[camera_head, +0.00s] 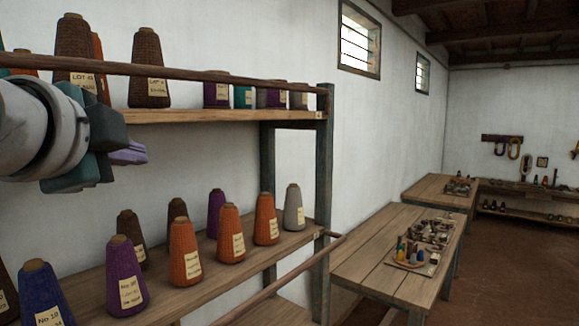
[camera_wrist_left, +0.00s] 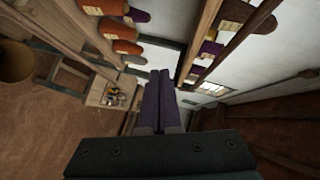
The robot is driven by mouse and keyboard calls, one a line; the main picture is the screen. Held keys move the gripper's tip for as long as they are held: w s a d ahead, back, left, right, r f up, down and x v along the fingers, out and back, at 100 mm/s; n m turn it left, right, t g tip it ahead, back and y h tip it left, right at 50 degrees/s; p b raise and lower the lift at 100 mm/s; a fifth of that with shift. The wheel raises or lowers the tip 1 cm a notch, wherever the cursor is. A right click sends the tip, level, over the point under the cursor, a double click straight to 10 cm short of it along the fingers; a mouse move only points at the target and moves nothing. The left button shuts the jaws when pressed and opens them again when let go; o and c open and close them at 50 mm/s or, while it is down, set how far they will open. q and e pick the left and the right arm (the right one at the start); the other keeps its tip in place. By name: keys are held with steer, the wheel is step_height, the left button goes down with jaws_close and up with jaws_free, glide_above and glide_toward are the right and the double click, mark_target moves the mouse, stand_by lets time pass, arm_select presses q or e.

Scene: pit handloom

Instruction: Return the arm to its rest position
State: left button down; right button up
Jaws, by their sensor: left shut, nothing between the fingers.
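My left gripper (camera_head: 130,153) comes in from the left in the head view, in front of the shelf rack and level with the gap below the upper shelf. Its purple fingers are shut with nothing between them. In the left wrist view the closed fingers (camera_wrist_left: 160,100) point away from the camera, and they touch no cone or shelf there. My right gripper is in neither view.
The upper shelf (camera_head: 215,116) and lower shelf (camera_head: 265,256) hold several labelled yarn cones, with a wooden rail (camera_head: 190,74) along the upper one. A wooden table (camera_head: 375,250) with small items stands right. Brown floor (camera_head: 520,265) is open beyond it.

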arm_select(q)
steer(key=s+f+n+g+h+p, duration=0.1)
steer(key=s+f+n+g+p, duration=0.2)
steer(key=s+f+n+g, duration=0.8)
steer(key=s+f, duration=0.4)
steer(key=s, duration=0.5)
steer(key=s+f+n+p, duration=0.1)
steer(key=s+f, duration=0.4)
steer(key=s, duration=0.5)
steer(key=shift+s+d+f+g+h, duration=0.2)
steer(key=shift+d+g+h, duration=0.1)
steer(key=shift+d, duration=0.15)
steer(key=shift+a, duration=0.1)
